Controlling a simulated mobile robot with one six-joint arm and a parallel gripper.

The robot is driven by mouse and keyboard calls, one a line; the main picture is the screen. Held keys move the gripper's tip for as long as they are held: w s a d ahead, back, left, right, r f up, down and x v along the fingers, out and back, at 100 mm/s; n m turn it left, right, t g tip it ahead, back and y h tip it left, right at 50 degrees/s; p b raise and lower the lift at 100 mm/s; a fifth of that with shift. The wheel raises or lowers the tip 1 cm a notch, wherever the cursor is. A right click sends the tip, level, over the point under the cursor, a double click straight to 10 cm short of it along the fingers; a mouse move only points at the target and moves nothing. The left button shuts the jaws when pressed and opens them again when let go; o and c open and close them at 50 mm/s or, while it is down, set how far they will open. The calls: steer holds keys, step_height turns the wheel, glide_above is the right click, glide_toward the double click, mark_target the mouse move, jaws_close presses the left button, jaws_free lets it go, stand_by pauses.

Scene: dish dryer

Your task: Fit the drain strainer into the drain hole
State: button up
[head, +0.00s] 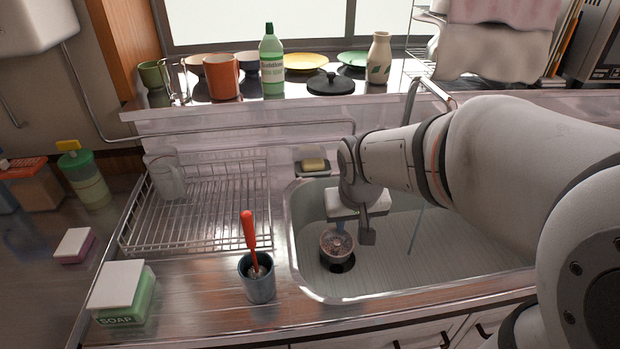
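The drain strainer (336,246) is a small round brownish-metal basket at the left front of the sink. The dark drain hole (343,266) shows just below its lower edge, and the strainer covers part of it. I cannot tell whether the strainer is seated, tilted or a little above the hole. My gripper (354,237) points down over the strainer. One bluish finger is over the strainer and the grey finger is to its right, with a gap between them. The fingers look apart, and no clear grip on the strainer shows.
The sink (450,235) is otherwise mostly clear. A wire dish rack (215,215) and a grey cup (258,283) with a red-handled brush (249,230) stand left of it. Yellow soap (314,164) lies in a holder behind. A faucet (411,95) rises at the back.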

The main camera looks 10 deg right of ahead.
steer(key=t+b, duration=0.1)
steer(key=b, duration=0.9)
glide_above(321, 243)
steer(key=s, duration=0.3)
step_height(321, 243, down, 19)
steer(key=x, duration=0.2)
steer(key=b+x, duration=0.1)
steer(key=x, duration=0.2)
steer(key=b+x, duration=0.1)
steer(key=x, duration=0.1)
steer(key=shift+w+a+f, duration=0.15)
steer(key=shift+w+f, duration=0.1)
steer(key=shift+w, duration=0.2)
steer(key=shift+r, duration=0.1)
jaws_close()
